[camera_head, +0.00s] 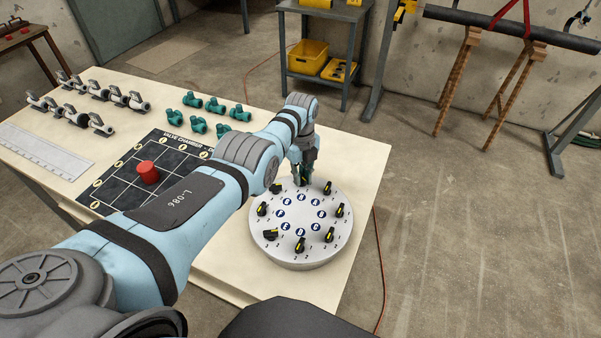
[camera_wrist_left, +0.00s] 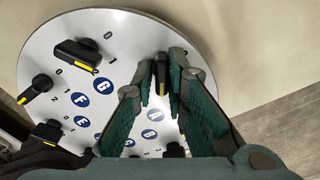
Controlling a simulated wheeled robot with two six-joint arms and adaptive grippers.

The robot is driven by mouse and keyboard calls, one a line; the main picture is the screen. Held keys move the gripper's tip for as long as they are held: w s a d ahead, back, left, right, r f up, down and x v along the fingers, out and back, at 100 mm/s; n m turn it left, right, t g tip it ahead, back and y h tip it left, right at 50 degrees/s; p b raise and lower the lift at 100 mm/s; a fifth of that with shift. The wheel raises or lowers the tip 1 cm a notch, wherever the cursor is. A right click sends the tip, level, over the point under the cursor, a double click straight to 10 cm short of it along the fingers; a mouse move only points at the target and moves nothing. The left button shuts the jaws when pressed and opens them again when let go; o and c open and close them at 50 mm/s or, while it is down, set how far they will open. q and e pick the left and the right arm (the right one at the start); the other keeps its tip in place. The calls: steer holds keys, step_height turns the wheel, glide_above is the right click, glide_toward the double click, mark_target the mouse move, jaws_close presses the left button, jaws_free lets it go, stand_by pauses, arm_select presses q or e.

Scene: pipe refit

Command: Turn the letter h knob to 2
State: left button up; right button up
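A round white panel (camera_head: 264,240) carries a ring of black knobs with yellow marks and blue letter badges. In the left wrist view the panel (camera_wrist_left: 120,28) shows badges G (camera_wrist_left: 84,61), F (camera_wrist_left: 80,99) and E (camera_wrist_left: 82,121). My left gripper (camera_head: 303,180) is over the panel's far edge. Its fingers (camera_wrist_left: 160,80) are apart, on either side of one knob (camera_wrist_left: 161,72), whose yellow mark faces the bottom of the wrist view. I cannot read this knob's letter or numbers; the fingers cover much around it. My right gripper is not in view.
Neighbouring knobs stand close, such as one beside badge G (camera_wrist_left: 78,52). A red cylinder (camera_head: 148,172) stands on a dark grid mat (camera_head: 120,190). Green fittings (camera_head: 215,105) and metal valves (camera_head: 100,90) lie farther back on the table.

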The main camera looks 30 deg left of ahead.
mark_target(302, 176)
arm_select(q)
steer(key=shift+o, duration=1.4)
steer(key=shift+w+r, duration=0.1)
steer(key=shift+w+r, duration=0.1)
steer(key=shift+r, duration=0.3)
step_height(302, 176, up, 11)
steer(key=shift+d, duration=0.1)
